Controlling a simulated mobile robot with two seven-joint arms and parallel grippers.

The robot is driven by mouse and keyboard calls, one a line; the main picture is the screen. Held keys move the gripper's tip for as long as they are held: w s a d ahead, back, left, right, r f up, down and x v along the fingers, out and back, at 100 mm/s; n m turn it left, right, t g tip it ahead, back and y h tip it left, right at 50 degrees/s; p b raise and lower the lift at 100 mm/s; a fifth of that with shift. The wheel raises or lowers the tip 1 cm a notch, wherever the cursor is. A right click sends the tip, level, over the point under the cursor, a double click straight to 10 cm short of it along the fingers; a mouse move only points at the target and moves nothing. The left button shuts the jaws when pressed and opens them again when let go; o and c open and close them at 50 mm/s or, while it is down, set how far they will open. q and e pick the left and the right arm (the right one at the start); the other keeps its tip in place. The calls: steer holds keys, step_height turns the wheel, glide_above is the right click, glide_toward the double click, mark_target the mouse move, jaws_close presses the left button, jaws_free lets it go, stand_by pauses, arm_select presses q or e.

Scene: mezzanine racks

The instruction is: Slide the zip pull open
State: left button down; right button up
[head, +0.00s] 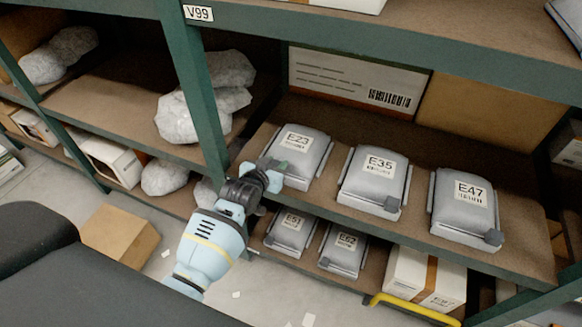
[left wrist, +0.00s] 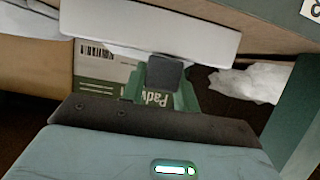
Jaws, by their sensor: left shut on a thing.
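Grey zip pouches lie on the rack shelf. The E23 pouch (head: 301,154) is the left one of the upper row, and my left gripper (head: 272,174) is at its near left corner. The gripper is shut on a small dark grey zip pull, which shows between the green fingers in the left wrist view (left wrist: 165,73). In the head view the gripper hides that pull. A pale grey bar (left wrist: 150,27), perhaps the pouch's edge, crosses the top of the wrist view. My right gripper is not in view.
The E35 pouch (head: 374,180) and E47 pouch (head: 464,207) lie to the right, each with a grey pull at its near right corner. E51 (head: 291,232) and E62 (head: 345,249) lie below. A green post (head: 193,80) stands left of the gripper, and a shelf (head: 420,36) runs overhead.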

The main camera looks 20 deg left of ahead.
arm_select(q)
steer(key=a, duration=0.4)
steer(key=shift+a, duration=0.2)
steer(key=shift+f, duration=0.1)
steer(key=c, duration=1)
jaws_free()
steer(key=shift+c, duration=0.2)
